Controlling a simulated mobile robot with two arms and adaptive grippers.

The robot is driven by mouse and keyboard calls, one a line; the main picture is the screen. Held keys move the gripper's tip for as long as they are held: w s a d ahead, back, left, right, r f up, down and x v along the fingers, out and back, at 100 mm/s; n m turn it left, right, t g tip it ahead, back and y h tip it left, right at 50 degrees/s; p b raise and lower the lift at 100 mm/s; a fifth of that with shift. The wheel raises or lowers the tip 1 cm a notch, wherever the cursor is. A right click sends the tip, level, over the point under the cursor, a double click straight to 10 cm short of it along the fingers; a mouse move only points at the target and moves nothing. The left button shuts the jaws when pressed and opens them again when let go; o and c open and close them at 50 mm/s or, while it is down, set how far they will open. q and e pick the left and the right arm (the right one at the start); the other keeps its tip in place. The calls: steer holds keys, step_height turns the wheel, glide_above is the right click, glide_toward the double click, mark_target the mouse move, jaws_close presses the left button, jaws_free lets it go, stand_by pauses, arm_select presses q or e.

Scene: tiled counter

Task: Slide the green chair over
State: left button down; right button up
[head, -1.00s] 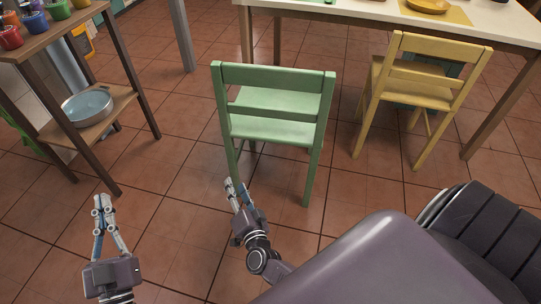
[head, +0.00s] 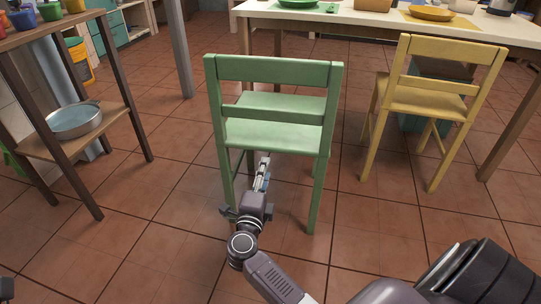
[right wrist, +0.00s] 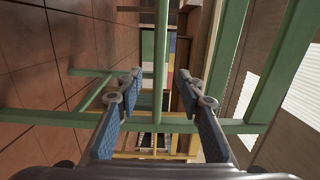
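The green chair (head: 272,132) stands upright on the tiled floor, its backrest towards me. My right gripper (head: 264,164) is low behind the chair, between its back legs and below the seat. In the right wrist view the right gripper (right wrist: 160,84) has its two fingers spread apart. Green chair bars (right wrist: 161,45) show between and around the fingers. I see no grip on any of them; whether a finger touches the chair I cannot tell. The fingers of my left gripper are out of view; only a small dark piece shows at the bottom left corner.
A white-topped table (head: 372,19) with dishes stands behind the chair. A yellow chair (head: 428,95) stands to the right. A wooden shelf (head: 115,108) with a metal bowl (head: 74,121) and coloured cups is at the left. Floor between shelf and green chair is clear.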

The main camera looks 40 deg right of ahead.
mark_target(270, 151)
steer(key=x, duration=1.1)
steer(key=shift+w+d+f+b, duration=0.1)
steer(key=shift+w+d+b, duration=0.1)
steer(key=shift+b, duration=0.2)
jaws_close()
